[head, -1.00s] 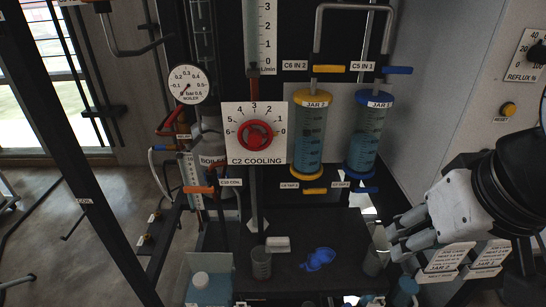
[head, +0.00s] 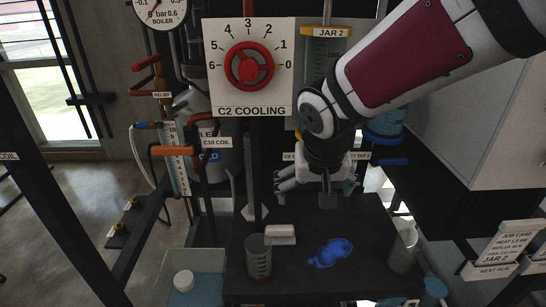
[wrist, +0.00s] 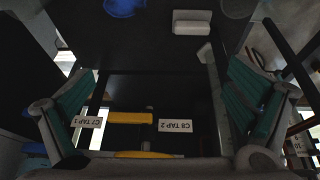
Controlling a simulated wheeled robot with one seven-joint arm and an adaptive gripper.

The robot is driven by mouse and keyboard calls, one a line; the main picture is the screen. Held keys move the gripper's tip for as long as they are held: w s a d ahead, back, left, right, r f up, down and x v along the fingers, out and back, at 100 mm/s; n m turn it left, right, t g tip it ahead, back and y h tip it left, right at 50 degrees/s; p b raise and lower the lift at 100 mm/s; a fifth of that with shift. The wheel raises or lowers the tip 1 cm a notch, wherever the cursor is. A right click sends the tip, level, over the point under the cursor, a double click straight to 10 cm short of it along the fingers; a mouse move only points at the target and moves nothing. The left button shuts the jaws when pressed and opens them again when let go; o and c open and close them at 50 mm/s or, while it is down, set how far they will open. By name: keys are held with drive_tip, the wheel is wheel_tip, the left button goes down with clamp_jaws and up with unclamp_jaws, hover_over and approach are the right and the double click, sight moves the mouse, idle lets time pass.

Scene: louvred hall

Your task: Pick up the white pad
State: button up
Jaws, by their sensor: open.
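The white pad (head: 280,234) lies on the dark bench top (head: 365,215), left of a blue spill (head: 330,252) and just behind a clear beaker (head: 258,262). In the wrist view, the white pad (wrist: 192,22) is near the top, right of the blue spill (wrist: 122,6). My gripper (head: 318,188) is above the back part of the bench, behind and to the right of the pad. Its teal-padded fingers are spread wide in the wrist view (wrist: 160,112), with nothing between them. The gripper is apart from the pad.
A second beaker (head: 404,250) stands at the right of the bench. A tray (head: 208,262) with a white-capped bottle (head: 183,281) is at front left. A dark upright post (head: 255,160), the C2 COOLING panel (head: 249,70) and the jars stand behind the bench.

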drive_tip(key=b, duration=0.4)
approach(280, 228)
drive_tip(key=shift+y, duration=0.3)
drive_tip(key=b+x, duration=0.1)
drive_tip(key=x, duration=0.1)
drive_tip(key=d+b+x, duration=0.1)
drive_tip(key=x, duration=0.2)
drive_tip(key=shift+s, duration=0.25)
drive_tip(key=shift+a+b+x, duration=0.1)
drive_tip(key=shift+b+x, duration=0.6)
drive_tip(key=shift+x, duration=0.95)
drive_tip(key=shift+a+b+x, duration=0.15)
drive_tip(key=shift+b+x, duration=0.55)
drive_tip(key=shift+x, duration=0.95)
drive_tip(key=shift+w+r, duration=0.15)
drive_tip(key=shift+w, duration=0.05)
drive_tip(key=shift+c, duration=0.3)
drive_tip(key=c, duration=1.4)
wheel_tip(280, 228, up, 10)
drive_tip(key=p, duration=0.4)
